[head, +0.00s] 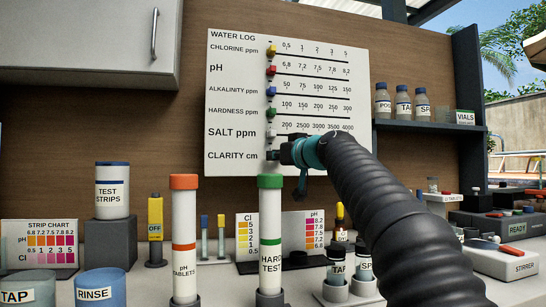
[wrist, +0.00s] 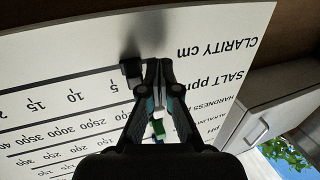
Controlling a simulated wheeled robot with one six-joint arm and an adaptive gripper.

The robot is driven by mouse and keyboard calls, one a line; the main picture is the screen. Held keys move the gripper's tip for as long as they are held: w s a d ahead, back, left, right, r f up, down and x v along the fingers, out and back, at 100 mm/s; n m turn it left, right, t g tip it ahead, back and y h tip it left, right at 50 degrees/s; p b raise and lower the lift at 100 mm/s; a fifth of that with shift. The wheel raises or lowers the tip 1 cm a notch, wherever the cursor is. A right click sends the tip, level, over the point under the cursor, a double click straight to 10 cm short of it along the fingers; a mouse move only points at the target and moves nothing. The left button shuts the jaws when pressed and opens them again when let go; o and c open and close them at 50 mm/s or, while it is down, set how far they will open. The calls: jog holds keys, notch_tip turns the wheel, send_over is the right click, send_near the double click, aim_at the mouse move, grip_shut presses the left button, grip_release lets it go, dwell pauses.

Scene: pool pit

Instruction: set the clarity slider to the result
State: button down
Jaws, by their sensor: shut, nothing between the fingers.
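The white water log board (head: 225,60) hangs on the brown back wall. Its lowest row is labelled CLARITY cm, also readable upside down in the wrist view (wrist: 214,47). A dark clarity slider knob (wrist: 130,68) sits at the low end of that row, near the 5 mark. My gripper (wrist: 158,66) is shut and empty, its fingertips close beside the knob on the label side. Whether they touch it is unclear. In the head view my gripper (head: 280,155) covers much of the clarity row and its scale.
Other slider knobs, such as the white salt knob (head: 271,136), stand in a column just above. Upright tubes, including HARD TEST (head: 270,220) and pH TABLETS (head: 184,230), stand on the counter below. A shelf with bottles (head: 403,103) is to the right.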

jog(key=w+d, duration=0.1)
jog(key=d, duration=0.5)
jog(key=shift+w+d, duration=0.2)
jog(key=shift+w, duration=0.2)
dwell(0.5)
jog(key=shift+a, duration=0.1)
jog(key=s+b, duration=0.5)
jog(key=s, duration=0.2)
jog(key=shift+d, duration=0.4)
dwell(0.6)
